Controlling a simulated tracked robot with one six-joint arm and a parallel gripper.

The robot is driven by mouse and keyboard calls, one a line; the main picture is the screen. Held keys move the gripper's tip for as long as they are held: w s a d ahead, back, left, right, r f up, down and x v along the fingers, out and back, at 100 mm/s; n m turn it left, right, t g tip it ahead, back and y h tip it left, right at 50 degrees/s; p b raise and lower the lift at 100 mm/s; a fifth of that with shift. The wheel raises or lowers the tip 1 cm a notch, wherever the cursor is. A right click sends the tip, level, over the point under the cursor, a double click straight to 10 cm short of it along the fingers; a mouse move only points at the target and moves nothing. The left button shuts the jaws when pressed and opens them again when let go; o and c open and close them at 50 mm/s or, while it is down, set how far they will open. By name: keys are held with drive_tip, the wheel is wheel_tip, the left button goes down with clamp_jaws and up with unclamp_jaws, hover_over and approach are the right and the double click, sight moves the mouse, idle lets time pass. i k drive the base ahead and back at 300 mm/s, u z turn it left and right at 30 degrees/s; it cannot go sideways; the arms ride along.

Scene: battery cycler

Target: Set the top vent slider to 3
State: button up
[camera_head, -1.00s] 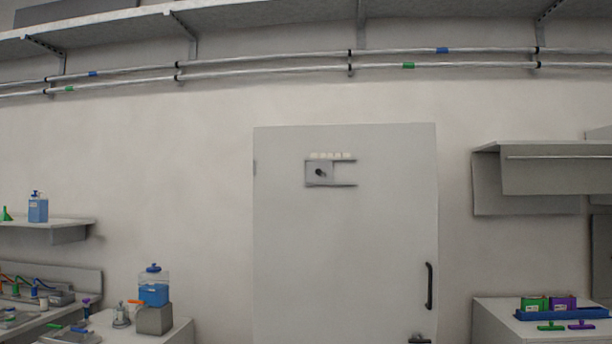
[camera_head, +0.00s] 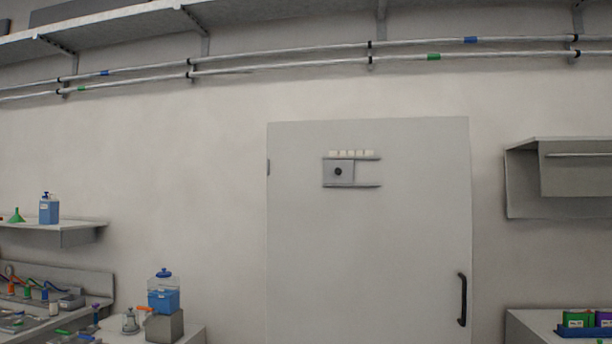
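The vent slider (camera_head: 339,173) is a small grey plate with a dark round knob, set between two short rails near the top of a grey door (camera_head: 370,240). The plate sits at the left end of the rails, with an open stretch to its right. A row of several small pale labels (camera_head: 351,153) runs above the upper rail; their markings are too small to read. My gripper and arm are not in view.
A bench with bottles and fittings (camera_head: 40,300) stands at the lower left, beside a blue-filled container (camera_head: 163,292). A wall shelf (camera_head: 75,225) holds a blue bottle (camera_head: 49,208). At right are a wall hood (camera_head: 575,165) and a bench with a blue tray (camera_head: 588,332). A black door handle (camera_head: 462,299) sticks out.

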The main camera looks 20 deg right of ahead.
sight(338, 171)
drive_tip(key=u, duration=0.2)
drive_tip(key=i, duration=0.9)
drive_tip(key=z, duration=0.5)
drive_tip(key=i, duration=0.8)
drive_tip(key=z, duration=0.6)
